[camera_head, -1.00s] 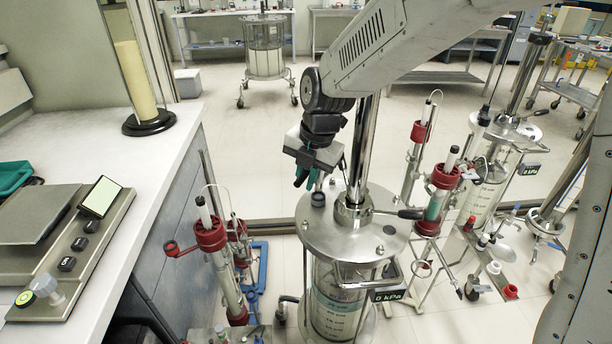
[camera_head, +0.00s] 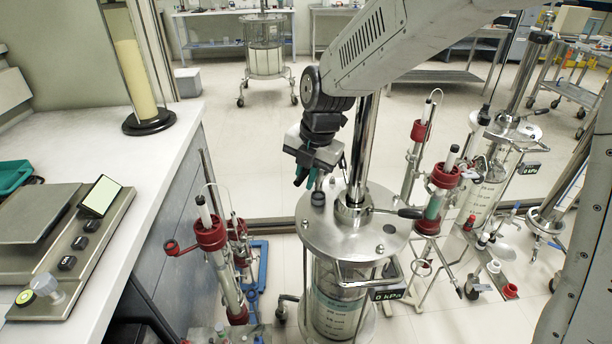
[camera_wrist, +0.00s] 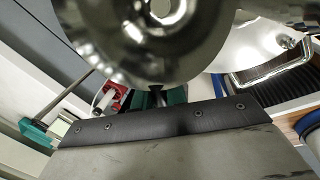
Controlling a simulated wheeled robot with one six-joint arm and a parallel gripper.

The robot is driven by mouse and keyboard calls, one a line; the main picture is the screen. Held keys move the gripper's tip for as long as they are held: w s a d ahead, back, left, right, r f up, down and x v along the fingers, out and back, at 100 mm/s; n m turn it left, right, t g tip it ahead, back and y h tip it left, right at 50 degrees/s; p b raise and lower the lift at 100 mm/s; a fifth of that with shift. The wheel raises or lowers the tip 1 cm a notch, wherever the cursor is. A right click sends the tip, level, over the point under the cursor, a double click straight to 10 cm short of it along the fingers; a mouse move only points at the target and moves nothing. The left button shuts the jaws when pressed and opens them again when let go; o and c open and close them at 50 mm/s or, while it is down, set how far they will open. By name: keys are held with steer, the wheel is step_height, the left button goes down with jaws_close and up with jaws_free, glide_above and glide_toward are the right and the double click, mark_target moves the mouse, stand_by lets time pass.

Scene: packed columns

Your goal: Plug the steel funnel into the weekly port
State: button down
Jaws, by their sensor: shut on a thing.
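The steel funnel (camera_wrist: 120,45) fills the top of the wrist view as a large shiny round bowl with a bright hole. The teal fingertips of my gripper (camera_wrist: 162,97) are shut on it at its near rim. In the head view my gripper (camera_head: 305,177) hangs just above the steel column lid (camera_head: 330,235), and I cannot make out the funnel there. A short dark-ringed port (camera_head: 318,198) stands on this lid, just below and right of the fingertips. No label shows that marks it as the weekly port. I cannot tell whether the funnel touches it.
A tall steel post (camera_head: 363,150) rises from the lid close to my gripper. Red-collared syringe stands (camera_head: 210,235) and (camera_head: 443,180) flank the column. A second column (camera_head: 495,165) stands at right. A white bench (camera_head: 110,225) with a balance lies at left.

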steer(key=shift+d+x, duration=0.15)
steer(key=shift+x, duration=0.65)
steer(key=shift+d+x, duration=0.15)
steer(key=shift+x, duration=0.65)
steer(key=c, duration=1.3)
jaws_free()
steer(key=shift+s+f, duration=0.1)
steer(key=shift+f, duration=0.05)
steer(key=shift+c, duration=0.2)
steer(key=v, duration=0.7)
steer(key=shift+r, duration=0.45)
steer(key=shift+s, duration=0.1)
